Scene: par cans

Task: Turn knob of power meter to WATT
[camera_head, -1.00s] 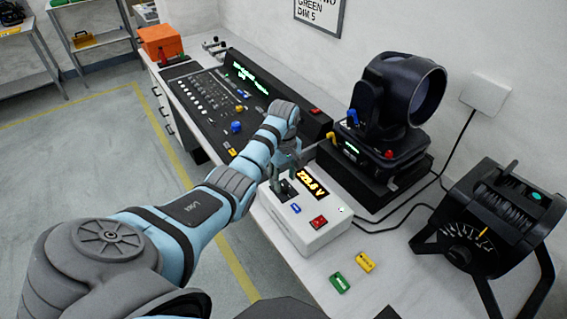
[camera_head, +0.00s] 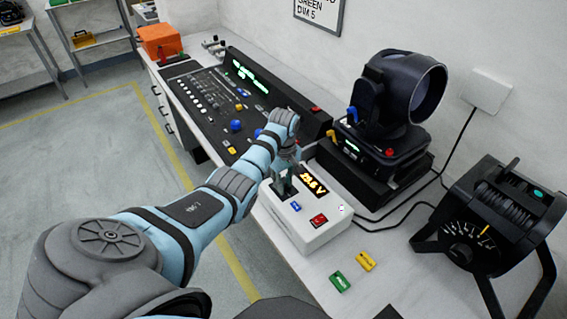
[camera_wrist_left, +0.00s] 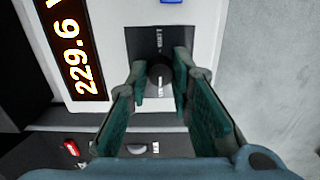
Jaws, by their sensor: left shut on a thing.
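The power meter (camera_head: 310,235) is a white box on the bench with an orange display, which reads 229.6 in the left wrist view (camera_wrist_left: 72,45). My left gripper (camera_head: 285,188) reaches down over that plate. In the left wrist view the fingers (camera_wrist_left: 160,75) stand on either side of the knob, shut on it. The knob is mostly hidden in the head view. My right gripper is not in view.
A blue button (camera_head: 296,207) and a red switch (camera_head: 319,220) sit on the meter. A lighting console (camera_head: 215,110) lies behind it, a moving-head lamp (camera_head: 400,100) to the right, and a black dimmer (camera_head: 490,225) further right. Green (camera_head: 340,281) and yellow (camera_head: 366,261) blocks lie in front.

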